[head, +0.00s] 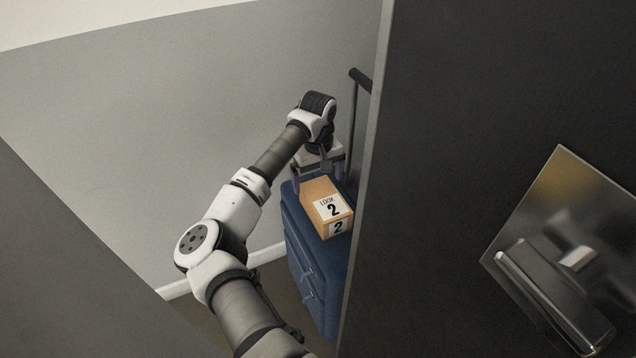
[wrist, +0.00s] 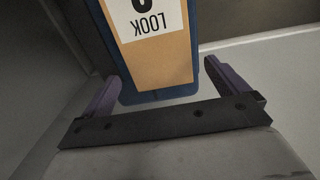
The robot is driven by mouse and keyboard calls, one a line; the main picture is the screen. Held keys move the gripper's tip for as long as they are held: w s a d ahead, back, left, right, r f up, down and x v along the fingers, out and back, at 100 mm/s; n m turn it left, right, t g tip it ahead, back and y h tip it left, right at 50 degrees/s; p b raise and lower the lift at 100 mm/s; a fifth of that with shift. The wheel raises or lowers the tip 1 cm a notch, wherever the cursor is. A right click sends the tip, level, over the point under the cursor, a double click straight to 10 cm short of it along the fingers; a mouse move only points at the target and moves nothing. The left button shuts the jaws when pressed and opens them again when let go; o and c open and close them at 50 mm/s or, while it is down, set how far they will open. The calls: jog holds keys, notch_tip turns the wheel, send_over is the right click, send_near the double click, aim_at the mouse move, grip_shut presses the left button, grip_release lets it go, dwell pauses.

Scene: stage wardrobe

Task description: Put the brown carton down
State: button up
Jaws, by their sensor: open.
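The brown carton (head: 314,189) has a white label reading "LOOK 2" and sits on top of a blue suitcase (head: 308,262). My gripper (head: 320,180) is at the carton's far end, pointing down, with its purple fingers apart. In the wrist view the carton (wrist: 164,62) lies between the spread fingers of my gripper (wrist: 160,85), with a gap visible on each side. The blue suitcase (wrist: 160,96) shows beneath the carton there. The carton's underside is hidden.
A dark door (head: 480,120) with a metal handle (head: 550,290) fills the right side, close to the suitcase. A dark pole handle (head: 354,120) rises behind the carton. A grey wall (head: 150,130) stands at the left and back.

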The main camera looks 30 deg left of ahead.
notch_tip(320, 180, up, 10)
dwell(0.3)
dwell(0.4)
